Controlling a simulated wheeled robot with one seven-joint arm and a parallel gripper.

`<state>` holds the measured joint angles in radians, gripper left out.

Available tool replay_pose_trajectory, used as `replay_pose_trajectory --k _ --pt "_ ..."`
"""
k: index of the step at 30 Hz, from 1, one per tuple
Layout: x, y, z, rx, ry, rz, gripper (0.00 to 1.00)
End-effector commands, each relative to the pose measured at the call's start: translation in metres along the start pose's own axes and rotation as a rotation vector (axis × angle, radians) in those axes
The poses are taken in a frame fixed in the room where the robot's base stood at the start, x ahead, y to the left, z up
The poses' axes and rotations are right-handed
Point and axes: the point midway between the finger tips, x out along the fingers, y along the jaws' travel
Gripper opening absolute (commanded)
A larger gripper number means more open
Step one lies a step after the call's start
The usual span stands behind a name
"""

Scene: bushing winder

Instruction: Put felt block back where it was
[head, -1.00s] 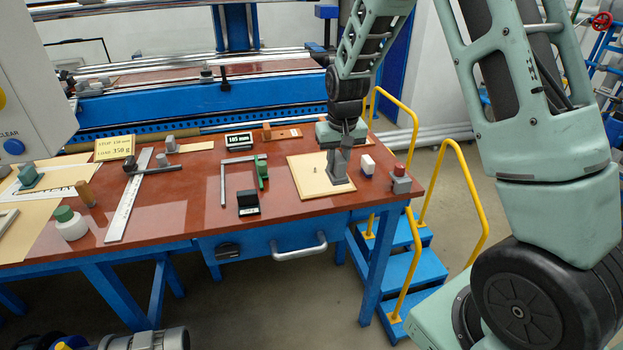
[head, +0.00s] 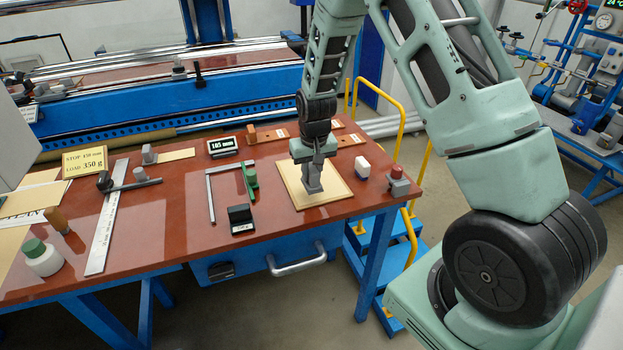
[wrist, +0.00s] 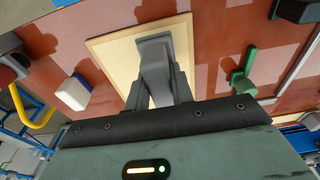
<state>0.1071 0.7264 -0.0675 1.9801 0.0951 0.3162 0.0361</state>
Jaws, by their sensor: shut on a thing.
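A grey block (head: 312,178), which looks like the felt block, is gripped at the end of my arm over the pale square board (head: 337,195) near the table's right end. My gripper (head: 316,160) points down and is shut on it. In the wrist view the grey block (wrist: 155,55) shows between the two fingers of my gripper (wrist: 158,88), with the board (wrist: 110,45) beyond. I cannot tell whether the block touches the board or hangs just above it. The block hides the board's middle.
A white block (head: 362,167) and a grey block with a red top (head: 397,182) stand right of the board. A green tool (head: 250,178) and a black block (head: 240,217) are to its left. The front middle of the table is clear.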

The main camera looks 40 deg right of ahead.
Motion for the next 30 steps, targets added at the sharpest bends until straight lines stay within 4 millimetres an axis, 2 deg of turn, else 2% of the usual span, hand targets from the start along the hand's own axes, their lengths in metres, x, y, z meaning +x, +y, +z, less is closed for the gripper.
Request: replay_pose_trajectory --k 7,20,21,23,24,30 --pt "0.030 0.001 0.005 0.001 -0.003 0.001 0.00" --pt "0.039 0.000 0.005 0.000 0.000 0.000 0.00" --pt "0.040 0.000 0.005 0.000 0.000 0.000 0.26" --pt "0.039 0.000 0.005 0.000 0.000 0.000 0.43" --pt "0.039 0.000 0.005 0.000 0.000 0.000 0.45" --pt "0.038 0.000 0.005 0.000 -0.001 0.000 0.45"
